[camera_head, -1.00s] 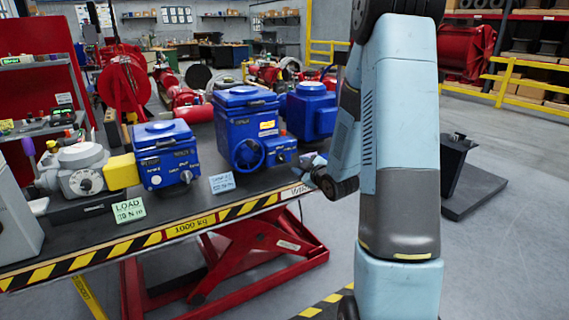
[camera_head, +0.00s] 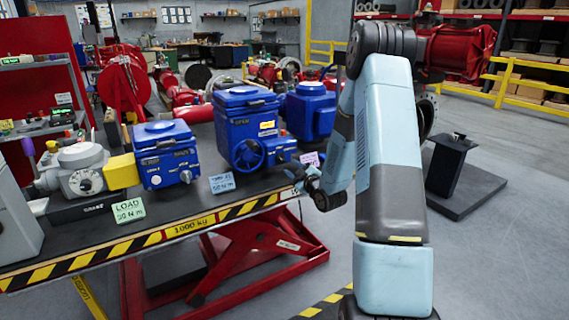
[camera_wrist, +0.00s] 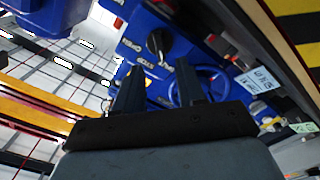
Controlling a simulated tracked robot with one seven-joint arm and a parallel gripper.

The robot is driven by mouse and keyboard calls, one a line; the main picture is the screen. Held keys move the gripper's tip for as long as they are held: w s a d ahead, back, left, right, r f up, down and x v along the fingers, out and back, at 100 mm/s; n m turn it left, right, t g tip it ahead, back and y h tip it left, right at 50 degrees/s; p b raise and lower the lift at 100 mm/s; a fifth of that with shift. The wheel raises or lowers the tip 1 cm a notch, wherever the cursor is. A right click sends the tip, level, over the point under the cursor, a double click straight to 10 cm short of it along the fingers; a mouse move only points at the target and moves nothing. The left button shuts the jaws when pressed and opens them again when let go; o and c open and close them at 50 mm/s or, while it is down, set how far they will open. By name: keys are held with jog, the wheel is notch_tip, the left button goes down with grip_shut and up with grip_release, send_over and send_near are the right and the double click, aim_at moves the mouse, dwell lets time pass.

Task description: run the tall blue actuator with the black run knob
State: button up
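The tall blue actuator (camera_head: 243,112) stands mid-table with a handwheel (camera_head: 248,154) on its front; the wheel also shows in the wrist view (camera_wrist: 210,84). A small blue box projects from its right side. The black run knob (camera_wrist: 158,42) is on a blue face in the wrist view, with white lettering around it. My gripper (camera_head: 294,170) is by the box's right front in the head view. In the wrist view my gripper (camera_wrist: 160,82) has its two dark fingers apart, with nothing visible between them. The knob lies beyond the fingertips, apparently not touched.
A shorter blue actuator (camera_head: 165,150) with its own knob stands left, beside a yellow block (camera_head: 122,171) and grey unit. Another blue unit (camera_head: 312,108) stands behind right. Small cards (camera_head: 222,183) stand along the striped table edge (camera_head: 160,237). Floor right is partly clear.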

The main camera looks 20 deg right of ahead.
aim_at(282, 160)
jog(key=w, duration=0.3)
jog(key=w+a, duration=0.1)
jog(key=w, duration=0.2)
jog(key=shift+w+a, duration=0.2)
jog(key=shift+w, duration=0.2)
grip_shut()
